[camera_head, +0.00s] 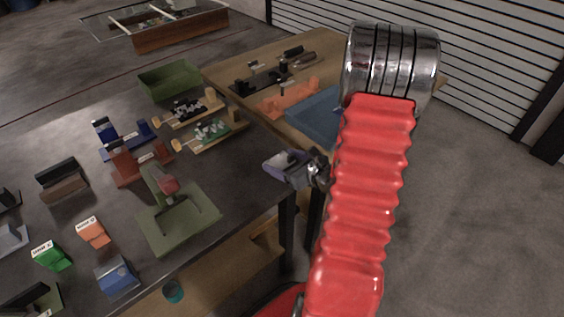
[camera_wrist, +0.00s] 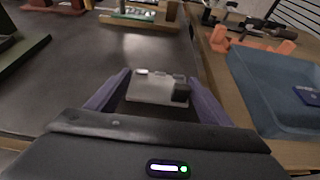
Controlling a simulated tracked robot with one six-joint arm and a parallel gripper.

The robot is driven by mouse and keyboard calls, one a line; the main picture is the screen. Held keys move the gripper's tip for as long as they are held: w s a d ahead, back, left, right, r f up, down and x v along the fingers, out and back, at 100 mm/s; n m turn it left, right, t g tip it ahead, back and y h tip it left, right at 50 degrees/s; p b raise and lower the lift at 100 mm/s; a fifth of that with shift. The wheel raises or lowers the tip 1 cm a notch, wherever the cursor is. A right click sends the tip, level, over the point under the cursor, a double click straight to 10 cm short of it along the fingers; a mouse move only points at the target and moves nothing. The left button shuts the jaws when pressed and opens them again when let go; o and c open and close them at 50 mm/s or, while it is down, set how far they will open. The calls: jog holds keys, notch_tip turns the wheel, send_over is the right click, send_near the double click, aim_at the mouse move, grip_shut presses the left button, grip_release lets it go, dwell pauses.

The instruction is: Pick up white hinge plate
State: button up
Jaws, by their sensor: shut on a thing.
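The white hinge plate (camera_wrist: 155,90) is between the two fingers of my gripper (camera_wrist: 158,77) in the wrist view. It is a pale flat plate with a dark block at its right end. My gripper is shut on it, with a finger at each side. In the head view my gripper (camera_head: 283,163) is above the right edge of the dark table. I cannot make out the plate clearly there.
The dark table (camera_head: 245,190) carries a green stand (camera_head: 180,220), wooden racks (camera_head: 215,132) and a green bin (camera_head: 168,80). A blue tray (camera_head: 310,115) and an orange holder (camera_head: 288,98) are on the wooden table behind. Bare floor lies to the right.

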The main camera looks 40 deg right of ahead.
aim_at(283, 165)
jog(key=shift+r, duration=0.15)
notch_tip(283, 165, up, 10)
dwell(0.8)
jog(key=shift+s, duration=0.1)
dwell(0.9)
